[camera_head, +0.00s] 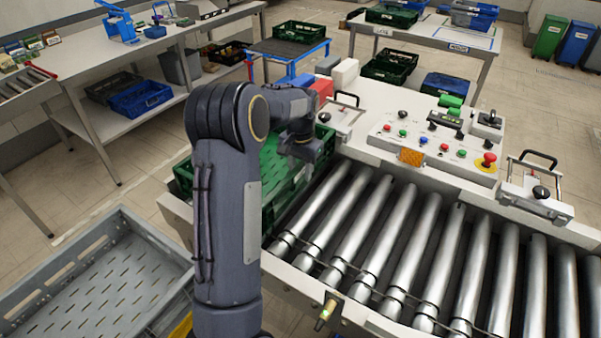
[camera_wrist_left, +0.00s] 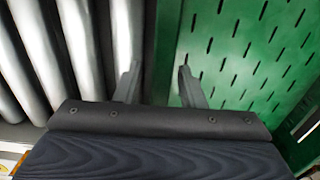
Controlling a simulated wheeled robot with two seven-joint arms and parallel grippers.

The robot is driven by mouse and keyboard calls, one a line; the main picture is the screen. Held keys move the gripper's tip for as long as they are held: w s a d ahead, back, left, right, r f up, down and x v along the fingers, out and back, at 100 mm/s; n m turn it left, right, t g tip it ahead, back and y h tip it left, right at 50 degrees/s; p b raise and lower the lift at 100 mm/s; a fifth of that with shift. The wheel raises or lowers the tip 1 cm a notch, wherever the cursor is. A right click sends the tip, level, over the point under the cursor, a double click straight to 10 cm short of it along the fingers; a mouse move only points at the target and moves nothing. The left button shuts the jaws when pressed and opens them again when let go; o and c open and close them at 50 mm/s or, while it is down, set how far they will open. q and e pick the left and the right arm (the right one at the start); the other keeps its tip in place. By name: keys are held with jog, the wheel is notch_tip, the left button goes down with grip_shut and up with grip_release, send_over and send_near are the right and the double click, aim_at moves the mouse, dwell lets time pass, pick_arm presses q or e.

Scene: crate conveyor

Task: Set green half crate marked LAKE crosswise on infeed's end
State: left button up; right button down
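A green half crate (camera_head: 277,172) sits at the left end of the roller conveyor (camera_head: 345,235), partly hidden behind my left arm. I cannot read a LAKE mark on it. My left gripper (camera_head: 303,160) is over the crate's right side, close to the rollers. In the left wrist view the gripper's two fingers (camera_wrist_left: 158,72) are apart, with a dark band like the crate's side wall between them. Rollers show to the left of it and the slotted green crate floor (camera_wrist_left: 245,55) to the right. I see no clear contact with the wall. My right gripper is out of view.
A control panel (camera_head: 440,135) with buttons and raised handles stands along the conveyor's far side. A grey crate (camera_head: 95,285) is at the lower left. The rollers right of the green crate are bare. Tables with more crates stand behind.

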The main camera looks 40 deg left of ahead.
pick_arm(q)
notch_tip(320, 180, up, 11)
jog(key=shift+s+d, duration=0.1)
jog(key=s+d+r+t+h, duration=0.2)
jog(key=s+d+r+t, duration=0.15)
jog(key=s+d, duration=0.85)
jog(key=s+d+f+t+h, duration=0.1)
jog(key=s+d+f, duration=0.2)
jog(key=s+d, duration=0.2)
jog(key=s+d+f+t, duration=0.1)
jog(key=s+d+f, duration=0.2)
jog(key=s, duration=0.7)
jog(key=shift+d+f+h, duration=0.25)
jog(key=shift+d+h, duration=0.15)
jog(key=shift+d, duration=0.5)
